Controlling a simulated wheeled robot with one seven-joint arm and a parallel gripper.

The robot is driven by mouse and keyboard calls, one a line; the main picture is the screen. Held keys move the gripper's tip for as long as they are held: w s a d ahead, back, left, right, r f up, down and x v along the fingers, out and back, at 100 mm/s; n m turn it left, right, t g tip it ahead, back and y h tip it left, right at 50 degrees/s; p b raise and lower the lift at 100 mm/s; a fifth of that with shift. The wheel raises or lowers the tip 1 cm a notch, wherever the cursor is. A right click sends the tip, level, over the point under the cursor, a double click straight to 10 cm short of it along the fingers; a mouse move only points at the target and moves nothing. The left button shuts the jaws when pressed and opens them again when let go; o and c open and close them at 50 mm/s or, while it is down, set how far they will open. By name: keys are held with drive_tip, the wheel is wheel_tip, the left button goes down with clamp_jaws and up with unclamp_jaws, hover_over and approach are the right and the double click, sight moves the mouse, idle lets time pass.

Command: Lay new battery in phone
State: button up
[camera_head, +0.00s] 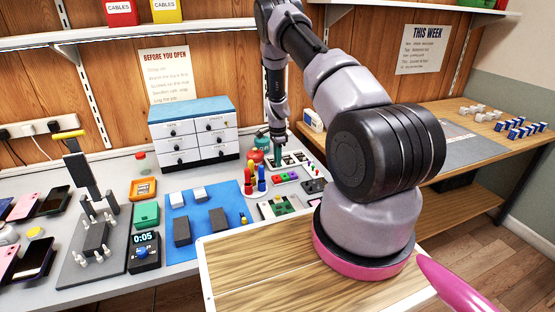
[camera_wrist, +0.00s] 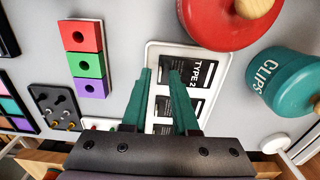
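My gripper (camera_wrist: 160,75) is open, its two teal fingers reaching down over a white battery tray (camera_wrist: 152,55) marked TYPE 2. Dark batteries (camera_wrist: 164,106) lie in the tray, partly seen between and behind the fingers; I cannot tell whether the fingertips touch one. In the head view my gripper (camera_head: 278,153) points down at the back of the bench, over the white tray (camera_head: 308,163). A dark slab (camera_head: 96,236) lies among pale posts on a grey fixture at the left. Several phones (camera_head: 53,201) lie at the far left. I cannot tell which phone takes the battery.
A red pot (camera_wrist: 222,22) and a teal CLIPS pot (camera_wrist: 283,82) stand close right of my fingers. Coloured blocks (camera_wrist: 85,65) lie left. A blue mat (camera_head: 208,245) with several blocks, a timer (camera_head: 144,252) and a drawer cabinet (camera_head: 195,135) occupy the bench.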

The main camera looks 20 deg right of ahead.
clamp_jaws()
drive_tip(key=shift+r, duration=0.1)
drive_tip(key=shift+r, duration=2.45)
drive_tip(key=shift+s, duration=0.1)
